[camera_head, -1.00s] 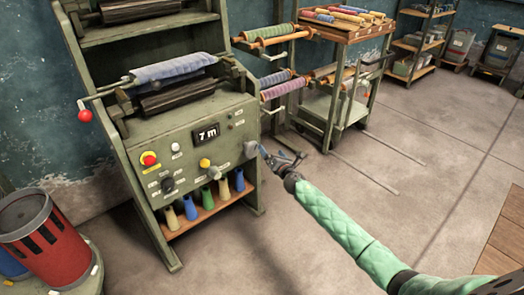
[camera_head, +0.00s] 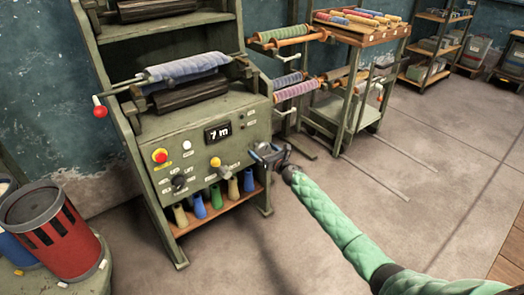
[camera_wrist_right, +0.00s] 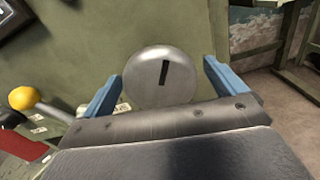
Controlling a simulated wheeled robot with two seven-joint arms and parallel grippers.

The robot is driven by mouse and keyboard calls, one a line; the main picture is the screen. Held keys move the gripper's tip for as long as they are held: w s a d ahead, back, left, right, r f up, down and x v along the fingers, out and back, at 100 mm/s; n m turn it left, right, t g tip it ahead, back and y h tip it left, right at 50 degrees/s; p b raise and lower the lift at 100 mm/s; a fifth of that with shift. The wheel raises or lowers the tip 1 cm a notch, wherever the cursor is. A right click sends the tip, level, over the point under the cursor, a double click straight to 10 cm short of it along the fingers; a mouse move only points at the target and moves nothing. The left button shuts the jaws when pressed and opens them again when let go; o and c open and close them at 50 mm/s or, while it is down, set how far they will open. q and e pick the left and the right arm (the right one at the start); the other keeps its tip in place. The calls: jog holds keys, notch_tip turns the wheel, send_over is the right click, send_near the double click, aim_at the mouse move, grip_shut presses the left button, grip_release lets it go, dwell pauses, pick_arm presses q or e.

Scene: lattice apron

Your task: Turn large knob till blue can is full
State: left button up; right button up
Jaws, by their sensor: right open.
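A large round grey knob (camera_wrist_right: 160,77) with a dark slot-like mark sits on the green machine's front panel. In the right wrist view it lies between the two blue fingers of my right gripper (camera_wrist_right: 167,85), which are open on either side of it. I cannot tell whether they touch it. In the head view my right gripper (camera_head: 264,152) is at the panel's right edge and mostly covers this knob. A blue can (camera_head: 14,252) stands at the far left, largely hidden behind a red slotted can (camera_head: 65,240); its fill level is unclear. My left gripper is not in view.
The panel has a display reading 7 m (camera_head: 218,133), a red button (camera_head: 160,156), a yellow-tipped lever (camera_head: 215,162) and a dark knob (camera_head: 179,182). Coloured cones (camera_head: 215,197) stand below. A rack (camera_head: 350,100) with rolls stands behind. Floor at right is clear.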

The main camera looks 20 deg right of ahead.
jog(key=shift+w+a, duration=0.2)
jog(key=shift+w, duration=0.35)
jog(key=c, duration=1)
